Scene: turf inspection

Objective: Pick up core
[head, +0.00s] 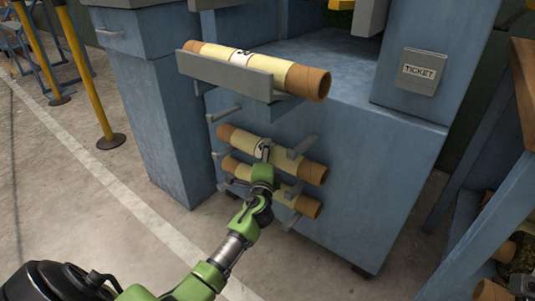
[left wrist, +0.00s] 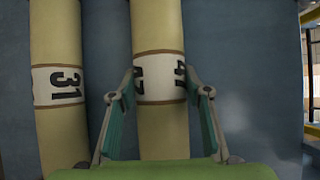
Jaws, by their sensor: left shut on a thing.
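Three yellow cardboard cores with brown ends are held on the side of a blue machine. The top core (head: 218,51) lies in a grey trough. The middle core (head: 233,139) and the bottom core (head: 236,168) rest on grey hooks below it. My left gripper (head: 264,151) is shut on the middle core near its white label. In the left wrist view, my left gripper (left wrist: 160,92) has its fingers on both sides of this core (left wrist: 158,28), whose label seems to read 47, partly hidden by a finger. Beside it is the core labelled 31 (left wrist: 58,25).
The blue machine (head: 390,160) stands close behind the cores, with a TICKET box (head: 419,71) at upper right. A shelf rack (head: 490,210) stands at right. The floor at left is open, with yellow posts (head: 88,75) beyond.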

